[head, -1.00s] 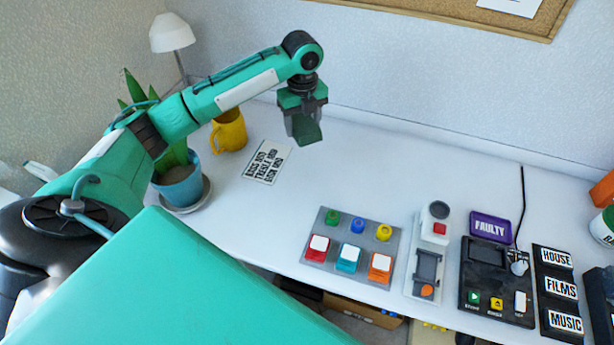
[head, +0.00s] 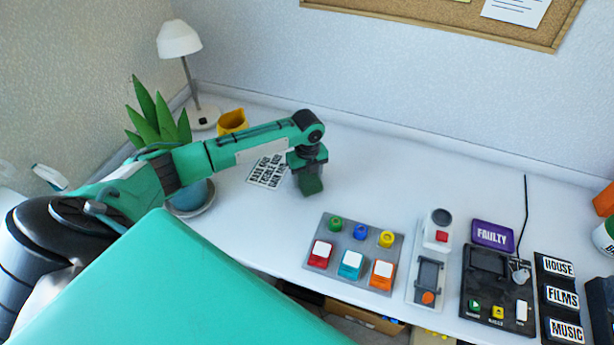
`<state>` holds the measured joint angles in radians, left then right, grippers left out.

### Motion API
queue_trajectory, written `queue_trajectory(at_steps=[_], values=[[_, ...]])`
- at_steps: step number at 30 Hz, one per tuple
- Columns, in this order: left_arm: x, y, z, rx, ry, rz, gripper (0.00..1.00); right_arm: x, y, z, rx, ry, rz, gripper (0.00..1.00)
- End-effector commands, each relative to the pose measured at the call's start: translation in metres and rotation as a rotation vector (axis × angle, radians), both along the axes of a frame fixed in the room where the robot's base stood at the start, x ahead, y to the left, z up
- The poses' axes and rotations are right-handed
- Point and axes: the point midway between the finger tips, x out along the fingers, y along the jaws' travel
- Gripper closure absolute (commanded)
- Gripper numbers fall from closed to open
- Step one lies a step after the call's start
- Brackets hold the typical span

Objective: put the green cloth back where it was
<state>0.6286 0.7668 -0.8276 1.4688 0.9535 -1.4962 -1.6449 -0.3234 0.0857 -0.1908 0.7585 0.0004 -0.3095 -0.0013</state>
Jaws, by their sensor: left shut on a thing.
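The green cloth (head: 312,186) is a small dark green piece hanging below my left gripper (head: 309,172). The gripper is shut on it, pointing down over the white table, just right of the printed card (head: 266,172). The cloth's lower edge is close to the table top; I cannot tell whether it touches. My left arm comes in from the left and hides part of the plant pot, the yellow mug and the card. My right gripper is not in view.
A plant (head: 158,120), a yellow mug (head: 232,121) and a white lamp (head: 180,40) stand at the left. A grey panel with coloured buttons (head: 340,277), a grey device (head: 427,290) and a black FAULTY-tagged unit (head: 484,290) lie front right. The table's back middle is clear.

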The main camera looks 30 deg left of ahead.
Motion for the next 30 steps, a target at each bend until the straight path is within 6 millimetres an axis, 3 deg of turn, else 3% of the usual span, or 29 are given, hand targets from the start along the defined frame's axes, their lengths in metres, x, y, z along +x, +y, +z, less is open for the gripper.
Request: queue_trajectory(at_steps=[12,13,15,16,25,30], values=[[0.000,0.000,-0.009,0.001,0.000,0.001,0.63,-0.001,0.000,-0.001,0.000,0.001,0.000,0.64],[0.000,0.001,-0.009,0.001,-0.001,0.001,0.36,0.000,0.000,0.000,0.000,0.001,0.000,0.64],[0.000,0.000,-0.008,0.001,-0.001,0.001,0.22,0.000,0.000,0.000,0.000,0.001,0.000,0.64],[0.000,0.000,-0.008,0.001,-0.001,0.001,0.20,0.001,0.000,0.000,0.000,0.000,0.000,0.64],[0.000,0.001,-0.006,0.000,-0.001,0.001,0.20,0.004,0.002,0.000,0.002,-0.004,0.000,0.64],[0.001,0.000,0.014,0.000,-0.004,0.000,0.20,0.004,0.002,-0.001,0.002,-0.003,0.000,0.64]])
